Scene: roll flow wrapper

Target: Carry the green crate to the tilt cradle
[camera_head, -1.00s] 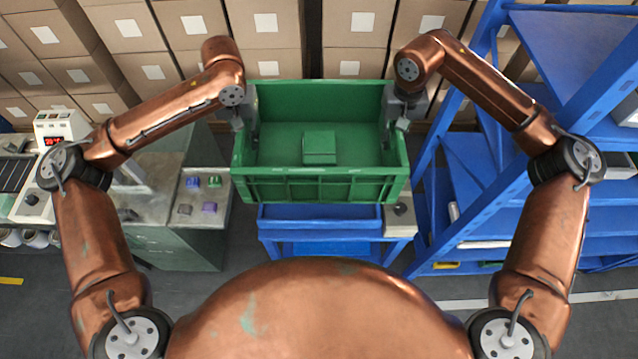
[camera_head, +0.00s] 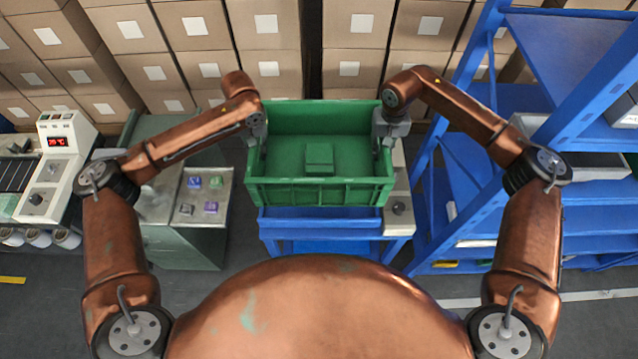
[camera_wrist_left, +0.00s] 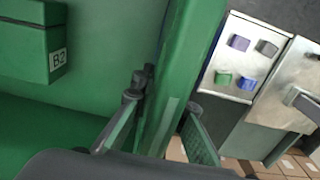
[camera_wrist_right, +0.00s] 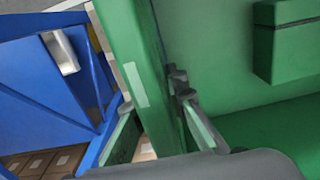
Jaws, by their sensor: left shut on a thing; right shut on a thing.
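The green crate (camera_head: 320,195) is level over the blue tilt cradle (camera_head: 320,226), in the middle of the head view. I cannot tell whether its base touches the cradle, since the crate hides the cradle's top. A small green box (camera_head: 320,158) lies inside; the left wrist view shows it (camera_wrist_left: 25,40) with a "B2" label. My left gripper (camera_head: 257,138) is shut on the crate's left wall, one finger inside and one outside. My right gripper (camera_head: 385,135) is shut on the right wall in the same way.
A blue shelf rack (camera_head: 430,200) stands close on the right. Stacked cardboard boxes (camera_head: 350,40) fill the back. A grey control box (camera_head: 398,205) sits beside the cradle.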

